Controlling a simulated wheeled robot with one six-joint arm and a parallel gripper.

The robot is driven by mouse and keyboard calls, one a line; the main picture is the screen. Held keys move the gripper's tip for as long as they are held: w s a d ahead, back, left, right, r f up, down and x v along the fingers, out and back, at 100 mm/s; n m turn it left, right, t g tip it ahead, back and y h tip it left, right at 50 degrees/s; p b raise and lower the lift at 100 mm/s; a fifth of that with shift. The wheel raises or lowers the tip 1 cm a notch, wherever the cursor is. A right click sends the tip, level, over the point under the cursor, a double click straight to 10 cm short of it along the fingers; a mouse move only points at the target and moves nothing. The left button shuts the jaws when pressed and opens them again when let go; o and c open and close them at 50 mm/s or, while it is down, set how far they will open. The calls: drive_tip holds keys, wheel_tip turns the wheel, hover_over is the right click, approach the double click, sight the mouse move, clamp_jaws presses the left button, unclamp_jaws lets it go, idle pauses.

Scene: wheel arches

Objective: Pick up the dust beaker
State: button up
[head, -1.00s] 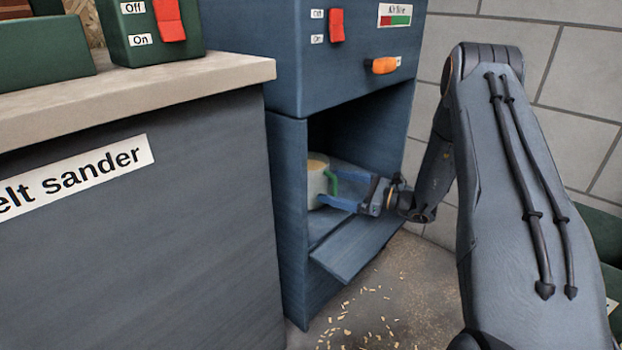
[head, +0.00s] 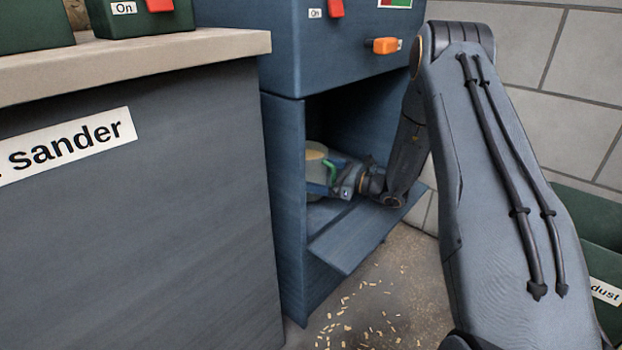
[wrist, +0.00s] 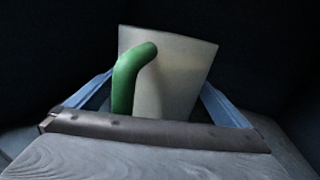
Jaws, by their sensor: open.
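The dust beaker (head: 315,170) is a pale, cloudy cup with a green handle. It stands inside the open lower compartment of the blue cabinet (head: 289,200), with tan material at its top. The compartment's left wall hides part of it. My gripper (head: 322,187) reaches into the compartment at the beaker. In the wrist view the beaker (wrist: 183,85) is straight ahead with its handle facing me, and the blue fingers of my gripper (wrist: 157,84) are open, one on either side. Their tips are partly hidden, and I cannot tell whether they touch it.
The cabinet's flap (head: 345,243) is folded down below the opening. An orange knob (head: 384,46) is above it. The belt sander bench (head: 150,210) stands close on the left. Shavings (head: 350,315) lie on the floor. A green bin labelled dust (head: 590,255) is at the right.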

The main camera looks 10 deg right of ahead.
drive_tip(key=c, duration=0.9)
drive_tip(key=shift+c, duration=1.3)
drive_tip(key=shift+r, duration=0.15)
